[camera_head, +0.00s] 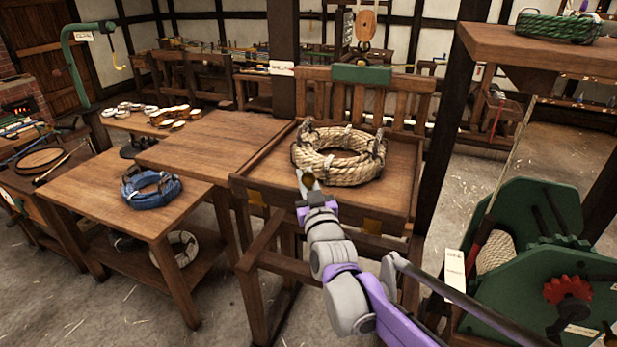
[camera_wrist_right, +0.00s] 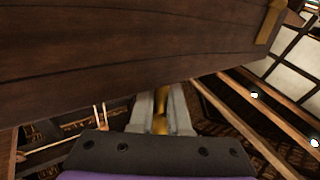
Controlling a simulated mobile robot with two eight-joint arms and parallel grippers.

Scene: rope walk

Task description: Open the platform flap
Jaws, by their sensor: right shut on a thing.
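A wooden platform (camera_head: 270,165) with a slatted back stands in the middle of the head view, bearing a thick tan rope coil (camera_head: 340,170). Its front board, which seems to be the flap (camera_head: 335,216), has brass fittings (camera_head: 372,226). My right gripper (camera_head: 307,180) is at this front edge, left of and nearer than the coil. In the right wrist view the gripper (camera_wrist_right: 160,115) is shut on a narrow brass piece (camera_wrist_right: 160,97), seemingly a handle, beside a dark wooden board (camera_wrist_right: 130,50). The fingers partly hide the brass piece. My left gripper is out of view.
A lower table (camera_head: 125,205) with a blue rope coil (camera_head: 151,188) stands to the left. A bare wooden tabletop (camera_head: 215,138) adjoins the platform. A green machine (camera_head: 530,220) and a post (camera_head: 440,140) stand on the right, close to my arm.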

